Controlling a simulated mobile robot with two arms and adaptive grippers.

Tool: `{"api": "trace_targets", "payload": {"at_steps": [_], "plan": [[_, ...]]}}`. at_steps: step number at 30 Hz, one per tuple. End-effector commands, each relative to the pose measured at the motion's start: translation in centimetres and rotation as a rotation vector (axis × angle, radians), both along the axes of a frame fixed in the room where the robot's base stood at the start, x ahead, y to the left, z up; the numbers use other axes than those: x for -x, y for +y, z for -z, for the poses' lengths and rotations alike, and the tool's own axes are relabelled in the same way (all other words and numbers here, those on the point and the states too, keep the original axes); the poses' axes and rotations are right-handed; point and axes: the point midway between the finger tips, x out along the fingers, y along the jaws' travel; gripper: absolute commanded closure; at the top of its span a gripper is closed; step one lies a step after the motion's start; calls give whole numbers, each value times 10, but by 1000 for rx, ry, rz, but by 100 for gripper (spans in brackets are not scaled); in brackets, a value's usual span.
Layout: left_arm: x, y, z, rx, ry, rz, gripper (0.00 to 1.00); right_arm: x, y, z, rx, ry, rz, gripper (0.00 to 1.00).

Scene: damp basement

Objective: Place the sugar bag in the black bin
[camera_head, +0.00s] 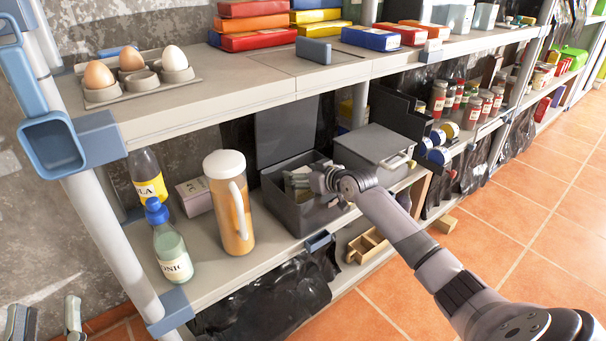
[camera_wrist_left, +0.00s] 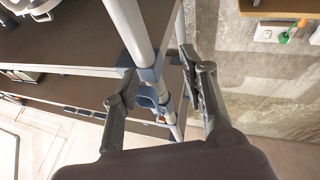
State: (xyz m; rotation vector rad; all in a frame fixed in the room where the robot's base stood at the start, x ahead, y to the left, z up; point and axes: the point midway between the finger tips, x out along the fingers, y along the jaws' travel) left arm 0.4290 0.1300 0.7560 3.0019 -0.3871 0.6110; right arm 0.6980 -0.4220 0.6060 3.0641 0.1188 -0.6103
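The black bin (camera_head: 290,211) stands on the middle shelf with its dark lid (camera_head: 286,132) raised behind it. My right arm reaches in from the right, and its gripper (camera_head: 318,182) is at the mouth of the bin. A small pale object (camera_head: 297,184), possibly the sugar bag, shows inside the bin beside this gripper. I cannot tell whether the gripper holds it; its fingertips are not clear. My left gripper (camera_head: 46,320) is at the bottom left corner, away from the bin. In the left wrist view its fingers (camera_wrist_left: 163,100) are apart with nothing between them.
An orange jug (camera_head: 231,205), a tonic bottle (camera_head: 170,245) and a yellow-labelled bottle (camera_head: 148,178) stand left of the bin. A closed grey box (camera_head: 372,147) stands to its right. The upper shelf (camera_head: 215,97) overhangs the bin. Tiled floor (camera_head: 530,235) is open at the right.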

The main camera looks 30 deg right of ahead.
Motion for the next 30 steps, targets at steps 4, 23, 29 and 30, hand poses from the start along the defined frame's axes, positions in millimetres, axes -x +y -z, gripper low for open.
{"api": "trace_targets", "payload": {"at_steps": [4,23,29,30], "plan": [[0,0,0,1,-2,0,60,0,0,1,0,1,0,24],[-3,1,6,-11,44,-3,60,5,-1,-4,1,2,1,12],[-11,4,40,-64,237,-15,60,27,-2,-14,3,3,-1,12],[-11,5,49,-77,284,-17,60,32,-3,-16,3,4,-1,12]]}}
